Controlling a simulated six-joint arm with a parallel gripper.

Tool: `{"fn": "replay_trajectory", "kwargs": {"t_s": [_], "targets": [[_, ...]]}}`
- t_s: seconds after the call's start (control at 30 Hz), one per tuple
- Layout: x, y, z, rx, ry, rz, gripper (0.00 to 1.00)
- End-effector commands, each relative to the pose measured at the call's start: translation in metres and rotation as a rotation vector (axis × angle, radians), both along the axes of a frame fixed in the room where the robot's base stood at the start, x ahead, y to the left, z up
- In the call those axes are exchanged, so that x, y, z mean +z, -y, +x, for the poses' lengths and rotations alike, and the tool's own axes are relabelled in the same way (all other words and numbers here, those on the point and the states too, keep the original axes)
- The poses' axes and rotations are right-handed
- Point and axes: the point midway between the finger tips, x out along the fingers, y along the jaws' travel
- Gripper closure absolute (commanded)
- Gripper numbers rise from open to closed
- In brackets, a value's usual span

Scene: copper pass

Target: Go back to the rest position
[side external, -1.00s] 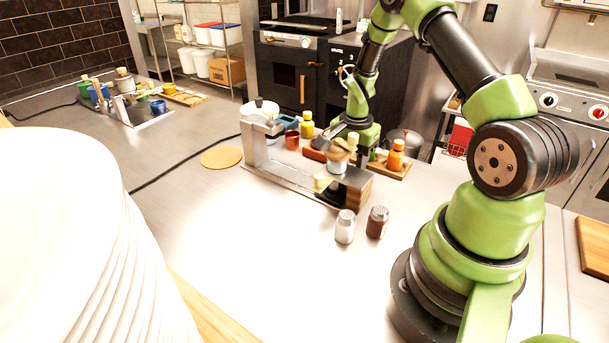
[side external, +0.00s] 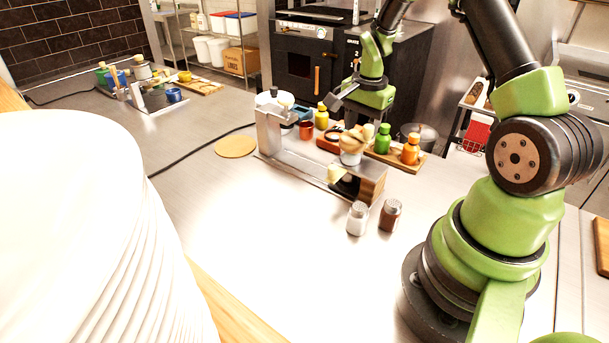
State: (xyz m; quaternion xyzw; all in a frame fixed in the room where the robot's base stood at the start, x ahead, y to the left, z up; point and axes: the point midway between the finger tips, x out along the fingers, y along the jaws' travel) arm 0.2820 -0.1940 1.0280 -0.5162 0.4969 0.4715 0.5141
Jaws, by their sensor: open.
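My gripper (side external: 337,102) hangs at the end of my green and black arm, above and behind the metal stand (side external: 285,166) on the steel counter. It is open, with nothing seen between its fingers. It is clear of the things below. A small white cup with a tan, bread-like piece on top (side external: 354,140) stands at the right part of the stand. Fine detail of the fingertips is too small to see.
Green (side external: 383,139), orange (side external: 410,149) and yellow (side external: 322,117) bottles stand near the stand. Two shakers (side external: 357,218) (side external: 390,215) stand in front. A stack of white plates (side external: 90,230) fills the left foreground. The counter's middle is clear.

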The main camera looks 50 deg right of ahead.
Motion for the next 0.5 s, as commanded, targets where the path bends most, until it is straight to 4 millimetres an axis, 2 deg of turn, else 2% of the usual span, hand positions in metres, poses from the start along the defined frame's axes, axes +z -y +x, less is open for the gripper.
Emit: {"fn": "replay_trajectory", "kwargs": {"t_s": [0.03,0.1,0.23,0.37,0.5], "targets": [[0.020,-0.003,0.011,0.015,0.040,-0.022,0.57],[0.045,-0.015,0.018,0.062,0.079,-0.040,0.57],[0.096,-0.053,0.015,0.235,0.149,-0.070,0.57],[0.142,-0.097,-0.001,0.429,0.227,-0.104,0.57],[0.178,-0.140,-0.030,0.636,0.317,-0.140,0.57]]}}
